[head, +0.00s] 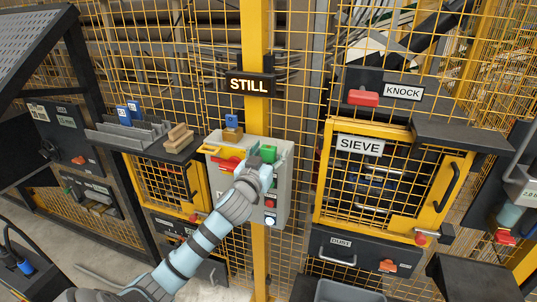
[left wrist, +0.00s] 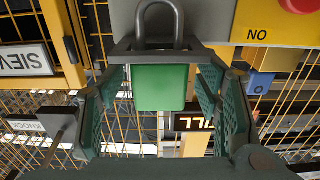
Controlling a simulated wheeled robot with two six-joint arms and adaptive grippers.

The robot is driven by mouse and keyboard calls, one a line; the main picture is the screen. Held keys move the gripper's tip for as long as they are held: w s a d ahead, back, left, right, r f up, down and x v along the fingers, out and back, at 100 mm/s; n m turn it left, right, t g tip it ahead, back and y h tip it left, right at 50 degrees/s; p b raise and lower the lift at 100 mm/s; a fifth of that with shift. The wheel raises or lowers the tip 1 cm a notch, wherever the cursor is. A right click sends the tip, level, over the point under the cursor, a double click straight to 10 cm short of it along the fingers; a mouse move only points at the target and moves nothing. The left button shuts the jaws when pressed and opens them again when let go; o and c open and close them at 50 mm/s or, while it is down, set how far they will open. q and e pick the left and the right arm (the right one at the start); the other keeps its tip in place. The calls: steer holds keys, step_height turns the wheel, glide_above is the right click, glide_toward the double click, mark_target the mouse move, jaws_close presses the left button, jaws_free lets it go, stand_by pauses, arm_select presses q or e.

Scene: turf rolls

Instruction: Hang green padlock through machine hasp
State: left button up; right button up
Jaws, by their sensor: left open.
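The green padlock (head: 268,153) is at the top of the grey control box, by the end of my left arm. In the left wrist view the green padlock (left wrist: 160,88) shows its body between my fingers and its grey shackle toward the top, against a dark bracket (left wrist: 122,50). My left gripper (head: 258,166) is open, with one finger on each side of the padlock body; gaps show at both sides. Which fitting is the machine hasp I cannot tell; a small red-and-grey latch (head: 420,239) sits at the lower right of the SIEVE door (head: 446,190). My right gripper is out of view.
The control box (head: 282,190) has buttons on its front and red and yellow items on top. A shelf (head: 170,148) with wooden blocks is to its left. Yellow mesh fencing stands behind. A black ledge (head: 465,135) juts out at the right. A grey bin (head: 345,291) is below.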

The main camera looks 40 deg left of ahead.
arm_select(q)
steer(key=shift+f, duration=0.1)
steer(key=shift+c, duration=1)
steer(key=c, duration=1.1)
